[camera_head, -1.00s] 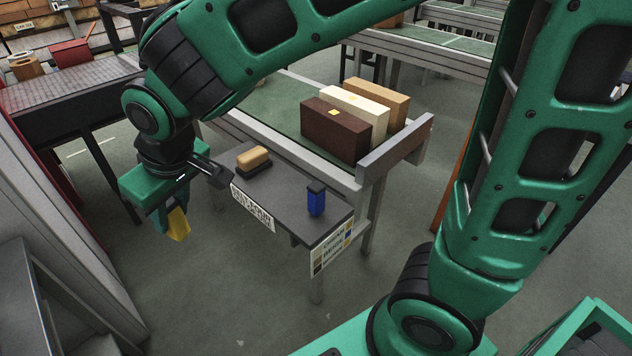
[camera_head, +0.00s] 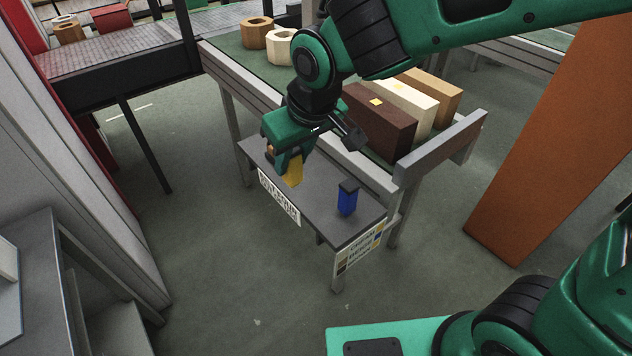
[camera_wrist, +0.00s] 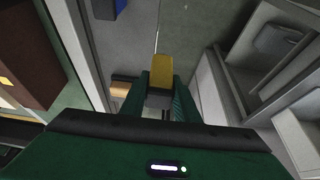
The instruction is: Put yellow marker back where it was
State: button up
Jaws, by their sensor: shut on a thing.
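My gripper (camera_head: 287,167) is shut on the yellow marker (camera_head: 294,171) and holds it over the small grey shelf (camera_head: 323,221), near its front edge. The marker also shows between the fingers in the wrist view (camera_wrist: 161,72). A blue marker (camera_head: 347,198) stands upright on the shelf to the right, apart from my gripper. The wooden eraser-like block is mostly hidden behind my gripper in the head view; part of this tan block (camera_wrist: 122,90) shows in the wrist view. A label (camera_head: 279,197) is on the shelf's front edge.
A conveyor table behind bears a dark brown box (camera_head: 377,122), a cream box (camera_head: 408,100) and a tan box (camera_head: 438,92), plus hexagonal pieces (camera_head: 257,33). A side rail (camera_head: 440,150) edges it. A grey cabinet (camera_head: 75,160) stands left. Floor before the shelf is clear.

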jog(key=shift+w+d+f, duration=0.85)
jog(key=shift+w+f, duration=0.85)
jog(key=shift+f, duration=0.15)
jog(key=shift+w+d+f, duration=0.9)
jog(key=shift+w+f, duration=0.85)
jog(key=shift+f, duration=0.1)
jog(key=shift+w+d+f, duration=0.85)
jog(key=shift+w+f, duration=0.85)
jog(key=shift+f, duration=0.15)
jog(key=o, duration=0.8)
jog(key=shift+f, duration=0.1)
jog(key=shift+o, duration=0.2)
jog(key=v, duration=1.2)
